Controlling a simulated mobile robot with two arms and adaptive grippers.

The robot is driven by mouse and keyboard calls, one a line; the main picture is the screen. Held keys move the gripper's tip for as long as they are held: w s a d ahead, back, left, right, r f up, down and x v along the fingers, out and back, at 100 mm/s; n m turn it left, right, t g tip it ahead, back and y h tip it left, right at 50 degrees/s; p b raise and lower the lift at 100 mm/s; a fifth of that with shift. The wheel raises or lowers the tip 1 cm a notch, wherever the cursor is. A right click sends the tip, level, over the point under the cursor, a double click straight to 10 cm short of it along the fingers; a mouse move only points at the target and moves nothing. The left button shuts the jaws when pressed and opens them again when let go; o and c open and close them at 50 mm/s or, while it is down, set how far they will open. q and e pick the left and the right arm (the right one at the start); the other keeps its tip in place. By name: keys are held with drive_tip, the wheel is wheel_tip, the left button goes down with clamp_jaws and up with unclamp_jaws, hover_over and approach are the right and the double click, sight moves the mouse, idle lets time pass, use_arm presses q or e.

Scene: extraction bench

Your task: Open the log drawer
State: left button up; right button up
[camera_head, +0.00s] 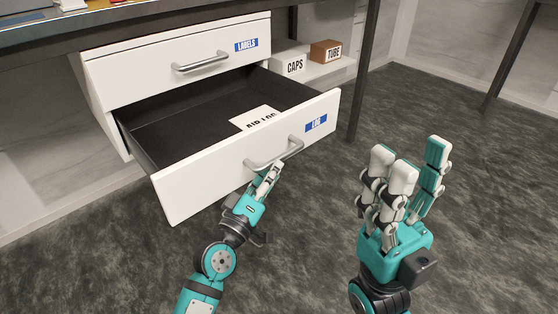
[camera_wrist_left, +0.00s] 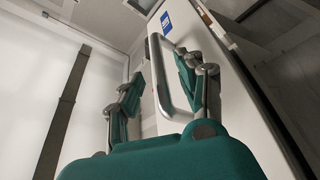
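The white log drawer (camera_head: 225,190), with a blue LOG label (camera_head: 316,123), is pulled well out and its dark inside shows. A paper with partly hidden print (camera_head: 254,118) lies in it. My left gripper (camera_head: 268,176) is at the drawer's grey bar handle (camera_head: 262,163). In the left wrist view the handle (camera_wrist_left: 164,75) stands between the parted fingers of my left gripper (camera_wrist_left: 160,85), nearer the right one; a gap shows on the left side. My right gripper (camera_head: 412,172) is open and empty, raised over the floor at the right.
The shut LABELS drawer (camera_head: 170,66) sits above the log drawer. A shelf (camera_head: 325,69) at the right holds a white CAPS box (camera_head: 291,62) and a brown TUBE box (camera_head: 326,52). A dark bench leg (camera_head: 363,75) stands beside it. The floor (camera_head: 480,190) at the right is clear.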

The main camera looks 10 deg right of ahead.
use_arm(q)
drive_tip(key=v, duration=0.7)
